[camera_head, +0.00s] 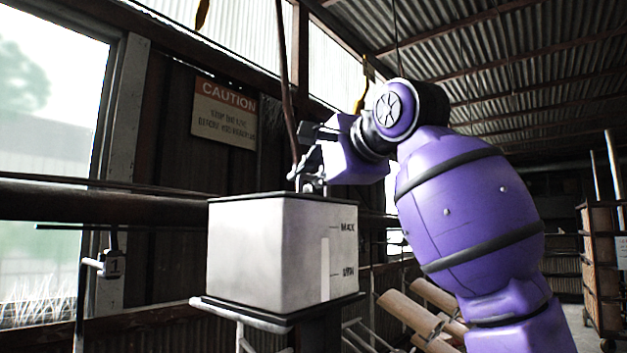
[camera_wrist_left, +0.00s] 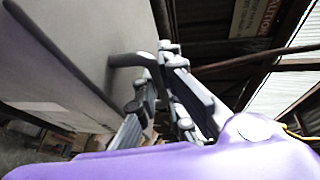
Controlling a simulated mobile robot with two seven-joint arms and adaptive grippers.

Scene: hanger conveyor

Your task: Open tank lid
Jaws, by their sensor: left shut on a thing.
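The tank (camera_head: 270,255) is a pale grey box with MAX and MIN marks on its right face. Its dark lid (camera_head: 255,196) shows as a thin flat edge along the top and looks closed. My left gripper (camera_head: 312,183) is at the top of the tank, with its purple arm bending down at the right. In the left wrist view, the fingers of the gripper (camera_wrist_left: 158,92) are shut around a dark bent handle (camera_wrist_left: 124,60). The handle stands out from a grey surface. My right gripper is in neither view.
The tank stands on a dark platform (camera_head: 245,312) with metal rails beneath it. A caution sign (camera_head: 224,114) hangs on the wall behind. A horizontal pipe (camera_head: 90,205) runs at the left. Shelving (camera_head: 600,250) stands at the far right. Space above the tank looks mostly open.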

